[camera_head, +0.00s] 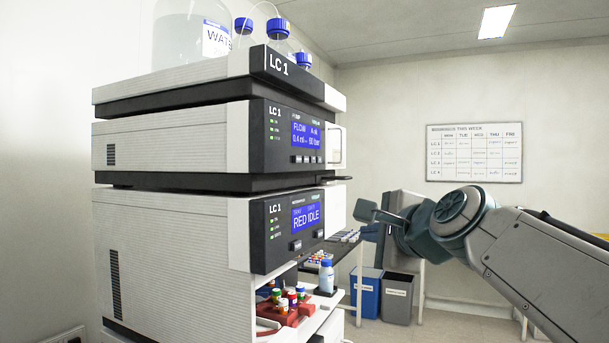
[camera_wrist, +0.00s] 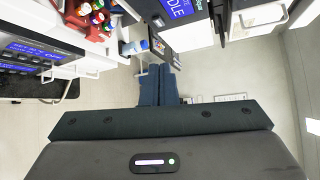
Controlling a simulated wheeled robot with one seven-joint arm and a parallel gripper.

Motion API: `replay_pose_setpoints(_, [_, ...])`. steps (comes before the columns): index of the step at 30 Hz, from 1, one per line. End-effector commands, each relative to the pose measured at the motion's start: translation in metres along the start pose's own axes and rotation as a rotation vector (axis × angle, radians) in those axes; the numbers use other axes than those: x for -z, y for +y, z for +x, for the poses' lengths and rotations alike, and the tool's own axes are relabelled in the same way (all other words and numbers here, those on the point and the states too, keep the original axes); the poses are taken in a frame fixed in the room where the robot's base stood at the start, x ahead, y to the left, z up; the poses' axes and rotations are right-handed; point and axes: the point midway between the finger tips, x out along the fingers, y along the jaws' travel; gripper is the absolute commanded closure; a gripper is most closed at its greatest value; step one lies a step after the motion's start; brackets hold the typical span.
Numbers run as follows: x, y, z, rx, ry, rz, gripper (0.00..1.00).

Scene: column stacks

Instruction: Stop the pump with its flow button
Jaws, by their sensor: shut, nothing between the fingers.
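The pump module (camera_head: 180,140) is the upper unit of the LC 1 stack in the head view. Its blue display (camera_head: 307,134) shows FLOW with numbers in ml and bar, and green lights glow beside it. A row of small dark buttons (camera_head: 305,159) sits below the display; their labels are too small to read. My gripper (camera_head: 364,211) is shut and empty, to the right of the stack and lower than the pump's buttons, apart from them. In the wrist view its closed fingers (camera_wrist: 158,85) point away from the camera.
The unit below (camera_head: 170,235) has a display reading RED IDLE and its own buttons. Red racks with vials (camera_head: 287,307) and a bottle (camera_head: 326,277) stand beneath. Glass bottles (camera_head: 190,35) stand on top. Blue and grey bins (camera_head: 397,297) are behind my gripper.

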Motion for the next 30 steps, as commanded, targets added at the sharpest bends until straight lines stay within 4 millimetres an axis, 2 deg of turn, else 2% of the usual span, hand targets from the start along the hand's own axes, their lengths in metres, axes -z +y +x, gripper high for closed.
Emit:
replay_pose_setpoints(1, [-0.01, -0.028, -0.001, 0.065, -0.025, 0.091, 1.0])
replay_pose_setpoints(3, [-0.019, -0.059, -0.005, 0.14, -0.059, 0.212, 1.0])
replay_pose_setpoints(6, [-0.028, -0.091, -0.011, 0.213, -0.103, 0.344, 1.0])
replay_pose_setpoints(9, [-0.034, -0.11, -0.016, 0.255, -0.133, 0.422, 1.0])
replay_pose_setpoints(13, [-0.036, -0.117, -0.018, 0.27, -0.147, 0.456, 1.0])
replay_pose_setpoints(23, [-0.037, -0.117, -0.017, 0.269, -0.145, 0.454, 1.0])
replay_pose_setpoints(30, [-0.054, -0.118, -0.002, 0.266, -0.145, 0.452, 1.0])
